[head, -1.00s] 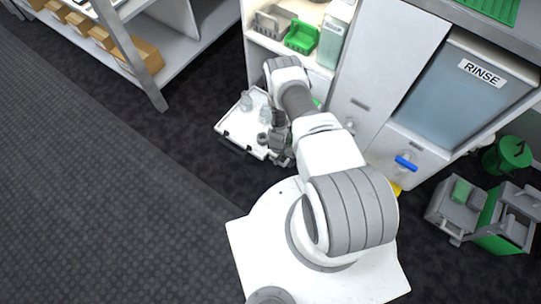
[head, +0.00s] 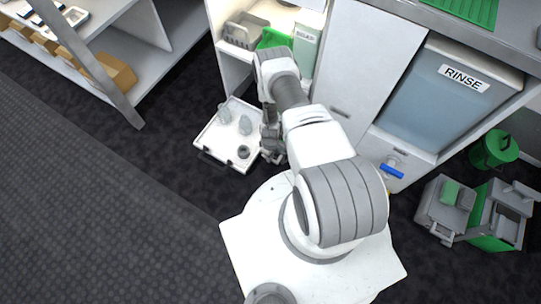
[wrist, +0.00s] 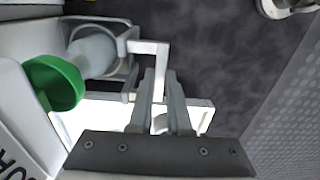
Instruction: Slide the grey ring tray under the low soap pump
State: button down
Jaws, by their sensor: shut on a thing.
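In the wrist view, my gripper (wrist: 160,75) is shut on a pale bar that runs from a grey square frame, which looks like the grey ring tray (wrist: 128,72). A bluish-grey rounded cup (wrist: 92,52) sits within the frame. Left of it is a green spout (wrist: 54,83) on a white body with partly cut-off lettering (wrist: 20,140), which looks like the low soap pump. The spout overlaps the cup's near side in this view; I cannot tell their height difference. In the head view my gripper (head: 270,152) is low beside the cabinet, and my arm hides the pump and tray.
A white board (head: 215,145) with clear bottles (head: 224,115) and a small dark ring (head: 243,152) lies left of my gripper. The RINSE tank (head: 440,95), a blue-handled tap (head: 391,171) and a grey-green cart (head: 490,215) are at right. Dark floor at left is clear.

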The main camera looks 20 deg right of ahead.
jog(key=shift+w+d, duration=0.25)
jog(key=shift+d, duration=0.05)
jog(key=c, duration=0.9)
grip_release()
jog(key=shift+o, duration=0.2)
jog(key=shift+s, duration=0.1)
notch_tip(320, 180, up, 18)
jog(key=p, duration=0.7)
jog(key=shift+f, duration=0.25)
